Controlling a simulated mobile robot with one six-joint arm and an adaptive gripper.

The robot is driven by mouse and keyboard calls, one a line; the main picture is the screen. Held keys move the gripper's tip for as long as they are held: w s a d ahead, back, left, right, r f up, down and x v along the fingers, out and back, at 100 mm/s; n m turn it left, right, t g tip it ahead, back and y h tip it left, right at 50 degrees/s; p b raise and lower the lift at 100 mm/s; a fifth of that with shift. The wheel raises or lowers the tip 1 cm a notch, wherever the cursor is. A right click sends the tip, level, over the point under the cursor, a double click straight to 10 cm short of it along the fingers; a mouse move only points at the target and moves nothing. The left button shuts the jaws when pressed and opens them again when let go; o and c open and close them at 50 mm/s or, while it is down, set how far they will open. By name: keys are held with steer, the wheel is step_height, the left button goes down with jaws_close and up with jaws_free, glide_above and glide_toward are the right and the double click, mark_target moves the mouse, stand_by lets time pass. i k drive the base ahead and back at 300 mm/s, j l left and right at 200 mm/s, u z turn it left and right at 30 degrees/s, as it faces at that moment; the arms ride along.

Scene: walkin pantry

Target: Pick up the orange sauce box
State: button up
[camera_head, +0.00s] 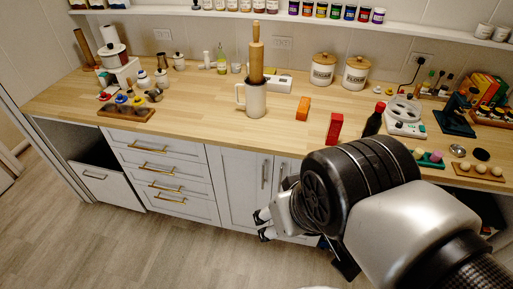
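The orange box (302,108) is a small block on the wooden counter, right of the white mug that holds a rolling pin. Its label is too small to read. A taller red box (334,129) stands to its right, closer to the counter's front edge. My gripper (263,226) is in front of the cabinet doors, below the counter edge and well apart from the orange box. Its black fingertips look spread, with nothing between them. Part of my gripper is hidden behind my arm.
The white mug (256,100) with the rolling pin (256,55) stands left of the orange box. A dark bottle (374,120) and a white appliance (404,115) are to the right. Two canisters (323,70) stand behind.

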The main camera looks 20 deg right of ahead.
mark_target(304, 107)
steer(key=i+z, duration=0.2)
steer(key=i, duration=0.35)
steer(key=i+z, duration=0.2)
steer(key=i, duration=0.3)
steer(key=i+j+z, duration=0.15)
steer(key=i, duration=0.35)
steer(key=i+j, duration=0.05)
steer(key=j, duration=0.05)
